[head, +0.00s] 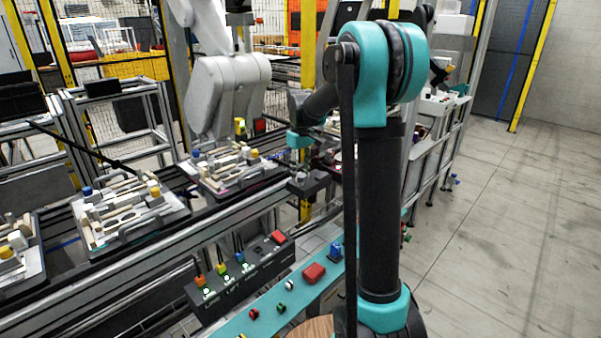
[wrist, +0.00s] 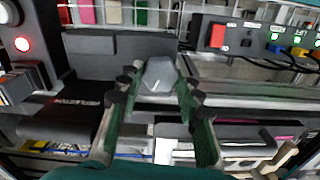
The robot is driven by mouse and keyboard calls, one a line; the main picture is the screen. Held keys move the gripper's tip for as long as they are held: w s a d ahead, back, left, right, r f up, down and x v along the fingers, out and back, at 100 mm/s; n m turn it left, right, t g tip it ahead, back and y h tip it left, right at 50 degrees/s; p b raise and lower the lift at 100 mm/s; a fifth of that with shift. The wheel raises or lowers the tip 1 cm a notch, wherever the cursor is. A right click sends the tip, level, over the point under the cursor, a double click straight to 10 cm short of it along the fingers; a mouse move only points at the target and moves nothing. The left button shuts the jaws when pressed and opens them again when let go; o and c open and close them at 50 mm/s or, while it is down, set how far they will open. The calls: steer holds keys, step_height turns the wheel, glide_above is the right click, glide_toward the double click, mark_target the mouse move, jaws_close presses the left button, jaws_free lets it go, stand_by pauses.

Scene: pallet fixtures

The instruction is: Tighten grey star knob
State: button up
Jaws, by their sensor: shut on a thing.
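The grey star knob (wrist: 159,75) is in the upper middle of the wrist view, between the fingertips of my gripper (wrist: 157,88). The green-sided fingers with dark pads come up on both sides of it, and my gripper is shut on it. In the head view my gripper (head: 301,170) is small, below the teal wrist, over a dark fixture (head: 310,186) at the end of the conveyor. The knob is too small to make out there. How far the knob is turned cannot be told.
A dark control box (head: 240,272) with lit buttons and a red button stands in front of the conveyor; it also shows in the wrist view (wrist: 245,38). Pallets (head: 130,215) with several parts sit on the conveyor to the left. The floor at right is clear.

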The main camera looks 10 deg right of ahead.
mark_target(301, 175)
steer(key=m, duration=0.6)
steer(key=shift+m, duration=0.3)
steer(key=m, duration=0.5)
steer(key=shift+m, duration=0.3)
steer(key=o, duration=0.9)
steer(key=shift+r, duration=0.1)
step_height(301, 175, up, 12)
steer(key=shift+f, duration=0.1)
